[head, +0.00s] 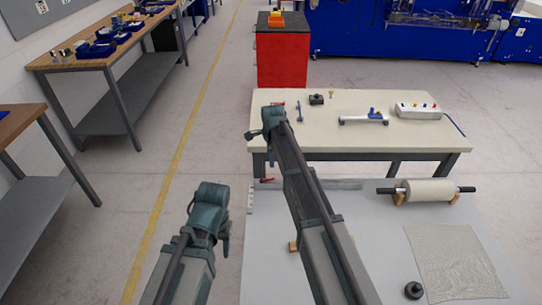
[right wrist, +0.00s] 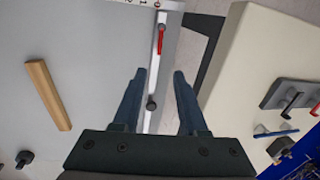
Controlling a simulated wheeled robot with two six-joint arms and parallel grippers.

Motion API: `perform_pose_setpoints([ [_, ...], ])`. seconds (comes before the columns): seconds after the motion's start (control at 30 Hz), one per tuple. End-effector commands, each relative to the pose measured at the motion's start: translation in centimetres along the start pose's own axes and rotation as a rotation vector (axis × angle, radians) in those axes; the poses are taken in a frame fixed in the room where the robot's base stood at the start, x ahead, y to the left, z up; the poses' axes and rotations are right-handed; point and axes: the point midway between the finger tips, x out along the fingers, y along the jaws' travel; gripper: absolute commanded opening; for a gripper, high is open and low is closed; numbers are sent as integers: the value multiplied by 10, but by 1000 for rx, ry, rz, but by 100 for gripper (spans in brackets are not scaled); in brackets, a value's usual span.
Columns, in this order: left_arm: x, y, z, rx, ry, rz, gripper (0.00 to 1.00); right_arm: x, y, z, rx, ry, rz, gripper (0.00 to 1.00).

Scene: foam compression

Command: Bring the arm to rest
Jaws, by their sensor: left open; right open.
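My right arm reaches up the middle of the head view, with its gripper (head: 255,134) at the near left corner of the cream table (head: 350,135). In the right wrist view the right gripper (right wrist: 160,76) is open and empty, its two dark fingers apart above a metal strip (right wrist: 156,80). My left arm is folded lower left in the head view. Its gripper (head: 222,236) points down beside the left edge of the grey worktable (head: 350,225), over the floor, and nothing shows in it. Its fingers are small and partly hidden by the arm.
A foam roll (head: 428,191) lies on wooden supports on the worktable, with a mesh sheet (head: 455,263) and a black knob (head: 413,290) nearer. A red-handled tool (right wrist: 161,38) and a wooden bar (right wrist: 48,95) show in the wrist view. Open floor lies left.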

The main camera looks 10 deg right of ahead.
Motion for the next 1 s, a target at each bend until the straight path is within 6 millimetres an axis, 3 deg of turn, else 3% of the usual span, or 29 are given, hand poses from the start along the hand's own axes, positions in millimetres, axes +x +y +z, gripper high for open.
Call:
perform_pose_setpoints([
  [0.2,0,0,0,0,0,0,50,0,3,1,-11,0,1,42],
  [0.33,0,0,0,0,0,0,50,-5,32,12,-148,2,17,42],
  [0.6,0,0,0,0,0,0,50,-29,165,49,-888,-13,105,42],
  [0.8,0,0,0,0,0,0,50,-47,260,59,-1455,-56,172,42],
  [1.0,0,0,0,0,0,0,50,-59,321,58,-1859,-105,220,42],
])
